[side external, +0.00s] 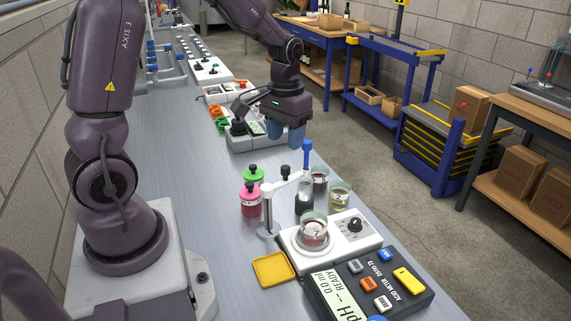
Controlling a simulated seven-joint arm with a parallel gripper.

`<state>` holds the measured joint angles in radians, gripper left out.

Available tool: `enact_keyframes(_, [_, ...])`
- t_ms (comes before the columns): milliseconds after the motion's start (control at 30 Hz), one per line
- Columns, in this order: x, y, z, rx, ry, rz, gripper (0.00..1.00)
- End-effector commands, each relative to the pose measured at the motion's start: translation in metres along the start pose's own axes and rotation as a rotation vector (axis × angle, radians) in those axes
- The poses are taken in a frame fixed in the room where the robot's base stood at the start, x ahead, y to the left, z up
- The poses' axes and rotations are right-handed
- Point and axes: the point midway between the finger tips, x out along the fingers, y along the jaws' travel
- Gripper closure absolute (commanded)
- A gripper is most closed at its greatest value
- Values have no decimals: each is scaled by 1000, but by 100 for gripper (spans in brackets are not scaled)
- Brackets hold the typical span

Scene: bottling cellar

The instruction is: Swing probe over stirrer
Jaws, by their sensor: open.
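The probe (307,155) has a blue top and hangs at the end of a white swing arm (288,183). The arm is carried by a slim post (268,215) with a round foot. The probe is over a dark, narrow vessel (304,201), behind the stirrer; whether its tip is inside is unclear. The white stirrer (334,258) has a black knob and carries a glass beaker (313,231) with reddish liquid. My gripper (286,137) is open, its blue fingers pointing down, behind and slightly left of the probe, and apart from it.
Pink (251,200) and green-capped (254,176) bottles stand left of the post. A yellow tray (273,269) and a pH meter (370,290) lie in front. The bench (180,150) is clear at left.

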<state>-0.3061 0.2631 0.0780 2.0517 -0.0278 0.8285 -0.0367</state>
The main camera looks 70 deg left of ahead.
Motion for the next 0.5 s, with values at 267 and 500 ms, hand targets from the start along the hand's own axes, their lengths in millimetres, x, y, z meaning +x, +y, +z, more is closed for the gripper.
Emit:
enact_keyframes(267, [54, 0, 1, 0, -5, -1, 51])
enact_keyframes(500, [74, 0, 0, 1, 0, 0, 51])
